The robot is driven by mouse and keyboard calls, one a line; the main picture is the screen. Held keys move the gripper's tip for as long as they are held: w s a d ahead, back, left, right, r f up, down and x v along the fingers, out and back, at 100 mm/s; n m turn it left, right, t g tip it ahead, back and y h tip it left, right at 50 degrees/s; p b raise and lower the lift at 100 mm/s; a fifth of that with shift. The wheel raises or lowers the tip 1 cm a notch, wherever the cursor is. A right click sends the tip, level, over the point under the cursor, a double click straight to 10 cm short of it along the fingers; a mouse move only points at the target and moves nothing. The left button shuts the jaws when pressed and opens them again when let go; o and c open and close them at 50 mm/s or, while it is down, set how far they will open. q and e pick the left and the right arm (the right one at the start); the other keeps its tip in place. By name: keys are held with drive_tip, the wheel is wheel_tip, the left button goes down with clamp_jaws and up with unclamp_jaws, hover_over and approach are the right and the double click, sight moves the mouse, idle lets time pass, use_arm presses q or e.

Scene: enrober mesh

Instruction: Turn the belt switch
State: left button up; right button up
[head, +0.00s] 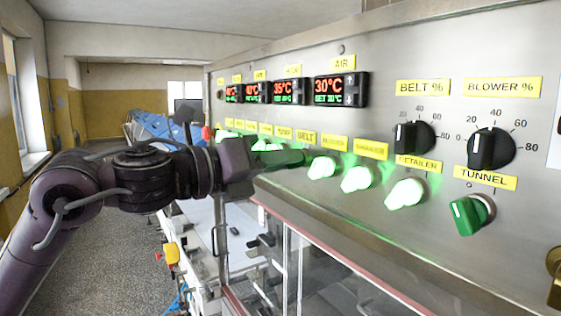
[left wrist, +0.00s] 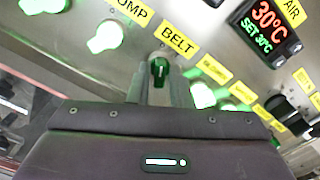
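The belt switch (left wrist: 159,70) is a dark green, unlit knob below the yellow BELT label (left wrist: 178,40) in the left wrist view. Its white mark points nearly straight up in that picture. My left gripper (left wrist: 159,82) has one finger on each side of the knob, and the knob fills the narrow gap between them. In the head view the left gripper (head: 298,158) reaches the panel just under the BELT label (head: 306,139) and hides the switch. My right gripper is in neither view.
Lit green switches (head: 322,168) stand close on both sides in the same row. The TUNNEL switch (head: 468,214) at the right is unlit and tilted. Black dials (head: 491,149) and red temperature displays (head: 341,89) are above. A guard with clear panes (head: 330,285) lies below.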

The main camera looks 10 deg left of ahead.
use_arm(q)
drive_tip(key=shift+o, duration=1.3)
drive_tip(key=b+v, duration=0.4)
drive_tip(key=v, duration=0.3)
drive_tip(key=shift+s+a, duration=0.3)
drive_tip(key=shift+s, duration=0.05)
